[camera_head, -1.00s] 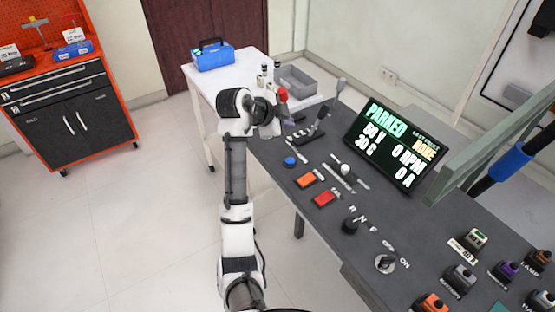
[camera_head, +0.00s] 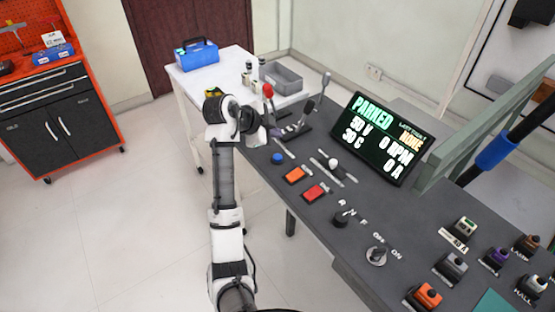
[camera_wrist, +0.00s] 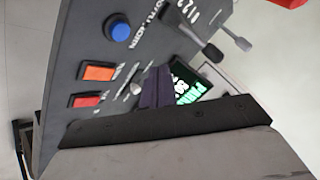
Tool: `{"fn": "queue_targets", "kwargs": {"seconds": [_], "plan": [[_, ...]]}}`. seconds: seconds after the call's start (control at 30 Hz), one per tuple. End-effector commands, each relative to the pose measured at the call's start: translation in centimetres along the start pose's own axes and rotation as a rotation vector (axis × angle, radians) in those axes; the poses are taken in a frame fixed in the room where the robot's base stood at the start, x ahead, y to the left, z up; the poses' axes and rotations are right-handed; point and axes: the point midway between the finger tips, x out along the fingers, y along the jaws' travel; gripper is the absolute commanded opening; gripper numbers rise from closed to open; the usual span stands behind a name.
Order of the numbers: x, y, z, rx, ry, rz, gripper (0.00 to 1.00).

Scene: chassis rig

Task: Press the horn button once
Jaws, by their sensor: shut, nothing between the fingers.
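The horn button is a round blue button (camera_head: 278,158) on the dark sloping console, at its near left part. It also shows in the wrist view as a blue cap (camera_wrist: 120,25) at the upper left, with a label beside it that seems to read HORN. My gripper (camera_head: 276,132) is beyond the button in the head view, above the console, apart from it. In the wrist view its narrow purple-grey fingers (camera_wrist: 155,92) are together and empty, pointing over the console to the right of and below the button. The button's top is uncovered.
An orange button (camera_head: 295,174) and a red button (camera_head: 316,193) lie near the blue one. Levers (camera_head: 300,122) stand close to my gripper. A lit display (camera_head: 378,138) reads PARKED. A white side table (camera_head: 195,84) adjoins the console.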

Motion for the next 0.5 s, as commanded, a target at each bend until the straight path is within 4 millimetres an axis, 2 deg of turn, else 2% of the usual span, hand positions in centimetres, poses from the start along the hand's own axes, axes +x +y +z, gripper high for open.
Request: {"fn": "queue_targets", "kwargs": {"seconds": [0.03, 0.3, 0.5], "plan": [[0.8, 0.6, 0.7, -0.001, 0.000, 0.001, 0.00], [3.5, 2.6, 2.6, -0.002, 0.001, -0.001, 0.00], [4.3, 3.1, 3.1, 0.000, 0.000, -0.001, 0.00]]}}
